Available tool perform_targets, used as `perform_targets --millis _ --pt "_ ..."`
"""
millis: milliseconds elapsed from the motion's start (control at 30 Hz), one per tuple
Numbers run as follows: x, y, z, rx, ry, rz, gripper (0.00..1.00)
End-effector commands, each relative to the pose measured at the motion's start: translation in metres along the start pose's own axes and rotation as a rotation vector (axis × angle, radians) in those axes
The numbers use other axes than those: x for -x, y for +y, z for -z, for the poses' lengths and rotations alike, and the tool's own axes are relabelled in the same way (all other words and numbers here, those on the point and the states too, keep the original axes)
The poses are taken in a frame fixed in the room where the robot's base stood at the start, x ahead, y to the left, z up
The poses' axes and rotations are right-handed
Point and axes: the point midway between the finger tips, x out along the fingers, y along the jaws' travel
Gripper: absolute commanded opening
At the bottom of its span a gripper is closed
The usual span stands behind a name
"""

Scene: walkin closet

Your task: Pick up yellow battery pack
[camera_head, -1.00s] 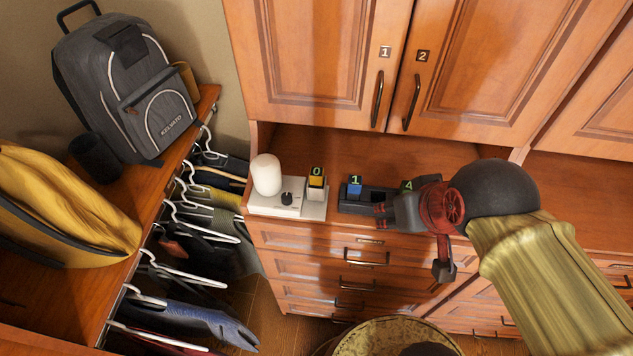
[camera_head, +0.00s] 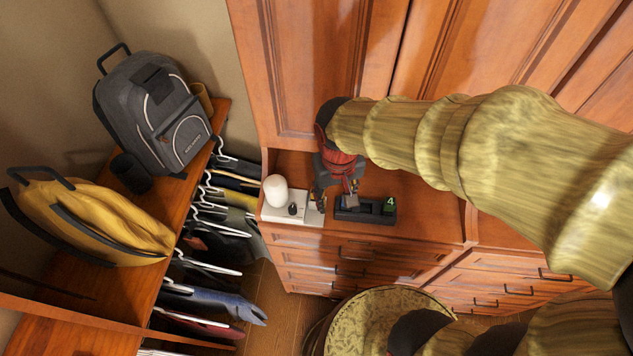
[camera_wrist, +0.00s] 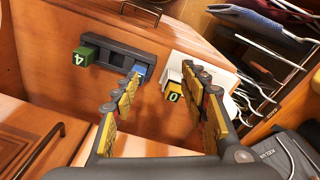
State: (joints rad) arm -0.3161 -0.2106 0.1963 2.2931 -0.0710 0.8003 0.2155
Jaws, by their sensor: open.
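The yellow battery pack (camera_wrist: 174,96), marked 0, sits in the white device (camera_wrist: 178,66) on the wooden counter. In the head view my gripper covers most of the pack at the right end of the white device (camera_head: 279,211). My gripper (camera_wrist: 165,78) is open and points down over the counter. In the wrist view the pack shows between the two fingers, closer to the right one; nothing is held. Whether a finger touches it, I cannot tell. In the head view my gripper (camera_head: 336,188) is between the white device and the black holder.
The black holder (camera_wrist: 122,52) holds a blue pack (camera_wrist: 140,72) beside the left fingertip and a green pack (camera_wrist: 87,56) marked 4. A white rounded object (camera_head: 275,190) stands on the white device. Cabinet doors (camera_head: 310,70) rise behind the counter.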

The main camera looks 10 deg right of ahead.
Motion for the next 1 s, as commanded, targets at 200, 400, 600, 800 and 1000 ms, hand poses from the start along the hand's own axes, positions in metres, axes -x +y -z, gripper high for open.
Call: perform_targets --millis 200,400,600,800,1000 --pt "-0.011 -0.022 0.037 -0.132 -0.025 -0.029 0.44" --pt "-0.015 -0.025 0.07 -0.319 0.058 -0.012 0.44" --pt "-0.019 -0.026 0.073 -0.399 0.068 -0.006 0.44" --pt "-0.039 -0.025 0.074 -0.398 0.067 -0.006 0.44" --pt "-0.06 -0.026 0.075 -0.399 0.065 -0.007 0.44"
